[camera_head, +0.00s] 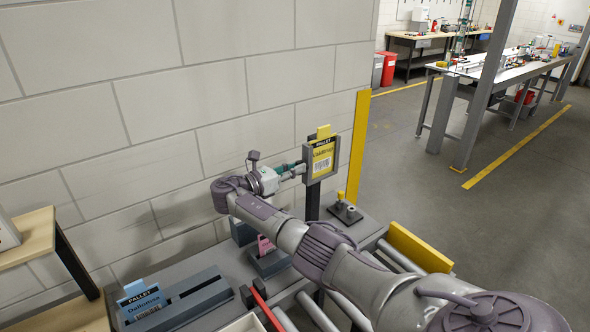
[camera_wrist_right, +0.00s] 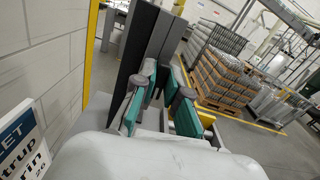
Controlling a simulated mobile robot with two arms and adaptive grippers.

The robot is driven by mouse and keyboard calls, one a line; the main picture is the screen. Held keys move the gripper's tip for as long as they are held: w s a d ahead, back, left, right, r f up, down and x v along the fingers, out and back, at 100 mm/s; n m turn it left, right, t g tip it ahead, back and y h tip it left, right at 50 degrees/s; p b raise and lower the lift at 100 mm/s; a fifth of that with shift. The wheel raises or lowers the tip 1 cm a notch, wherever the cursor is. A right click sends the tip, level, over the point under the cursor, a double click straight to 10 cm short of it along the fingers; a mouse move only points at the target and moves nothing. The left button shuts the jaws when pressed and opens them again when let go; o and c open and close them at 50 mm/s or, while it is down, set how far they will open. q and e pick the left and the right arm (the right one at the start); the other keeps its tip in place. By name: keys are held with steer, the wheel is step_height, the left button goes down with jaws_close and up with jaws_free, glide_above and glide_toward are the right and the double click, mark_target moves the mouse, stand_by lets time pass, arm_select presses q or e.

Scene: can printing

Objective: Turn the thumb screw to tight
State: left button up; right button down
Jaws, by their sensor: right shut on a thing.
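My right gripper (camera_head: 299,167) reaches in from the left to the left edge of an upright dark grey card holder (camera_head: 337,160) on a post. Its teal-padded fingers also show in the right wrist view (camera_wrist_right: 163,80), closed in close to the holder's dark grey edge. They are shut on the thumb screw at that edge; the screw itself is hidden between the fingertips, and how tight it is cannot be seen. The holder carries a yellow-and-white pallet card (camera_head: 322,159) with a barcode. My left gripper is not in view.
A grey bench (camera_head: 222,262) carries a slotted tray (camera_head: 190,301) with a blue-topped pallet card (camera_head: 142,303). A small dark block with a knob (camera_head: 345,209) stands right of the post. A block wall (camera_head: 150,100) is close behind; a yellow post (camera_head: 357,150) stands right.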

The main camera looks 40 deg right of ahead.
steer(key=shift+s+f+m+b, duration=0.1)
steer(key=shift+f+m+b, duration=0.05)
steer(key=shift+m+b, duration=4.15)
steer(key=shift+s+f+m+b, duration=0.15)
steer(key=shift+m+b, duration=3.05)
steer(key=shift+m, duration=2.1)
steer(key=c, duration=1.2)
jaws_free()
steer(key=w+a, duration=0.1)
steer(key=a, duration=1.1)
steer(key=shift+w, duration=0.2)
